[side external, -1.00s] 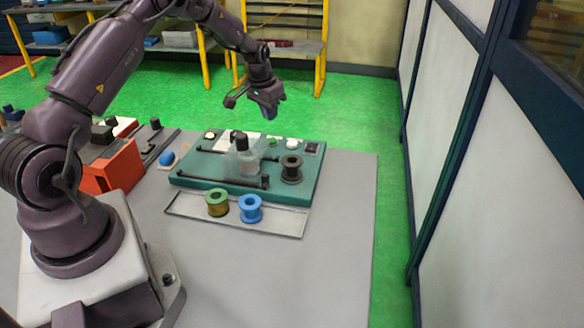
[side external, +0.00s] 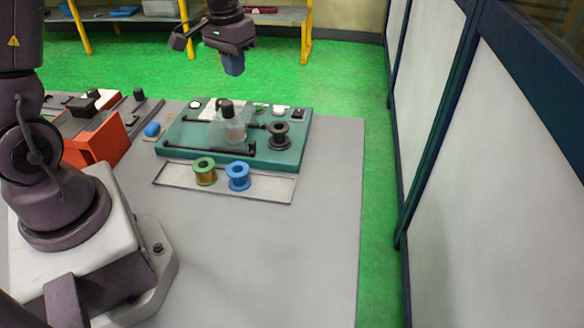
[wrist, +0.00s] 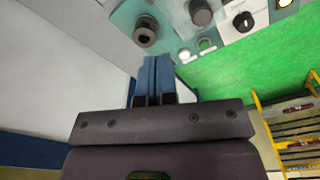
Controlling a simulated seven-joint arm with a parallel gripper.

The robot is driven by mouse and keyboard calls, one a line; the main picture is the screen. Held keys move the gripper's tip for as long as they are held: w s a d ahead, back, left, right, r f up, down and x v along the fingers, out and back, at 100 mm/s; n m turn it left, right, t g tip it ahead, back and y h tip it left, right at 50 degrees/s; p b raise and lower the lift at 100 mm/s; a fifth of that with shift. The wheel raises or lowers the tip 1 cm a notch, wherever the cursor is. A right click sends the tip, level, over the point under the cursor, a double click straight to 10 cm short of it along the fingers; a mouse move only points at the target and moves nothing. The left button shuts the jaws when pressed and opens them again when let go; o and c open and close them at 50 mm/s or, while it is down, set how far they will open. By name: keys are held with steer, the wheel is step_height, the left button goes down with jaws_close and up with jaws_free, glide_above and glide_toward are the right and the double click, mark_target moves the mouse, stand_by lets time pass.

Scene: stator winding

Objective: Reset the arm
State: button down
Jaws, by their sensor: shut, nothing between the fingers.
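My gripper (side external: 233,66) hangs in the air above and behind the teal winding station (side external: 290,158), well clear of it. Its blue fingers are together and empty; they also show shut in the wrist view (wrist: 155,76). The station carries a dark spool (side external: 279,135) at its right and a black-capped part behind a clear guard (side external: 228,126) in the middle. A green-gold spool (side external: 204,171) and a blue spool (side external: 238,176) stand in the shallow tray (side external: 272,190) in front. The dark spool also shows at the top of the wrist view (wrist: 146,31).
An orange bin (side external: 100,146) and a blue knob (side external: 152,129) are left of the station. The grey table (side external: 300,250) is bare at front and right. A partition wall (side external: 480,190) stands right of the table. Yellow-legged shelving (side external: 270,14) is at the back.

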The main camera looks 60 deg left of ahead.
steer(key=s+d+r+m+t, duration=0.3)
steer(key=s+d+r+t, duration=0.1)
steer(key=s+d+r, duration=0.8)
steer(key=s+d, duration=0.2)
steer(key=s, duration=0.2)
steer(key=shift+m+t, duration=0.3)
steer(key=shift+t, duration=0.1)
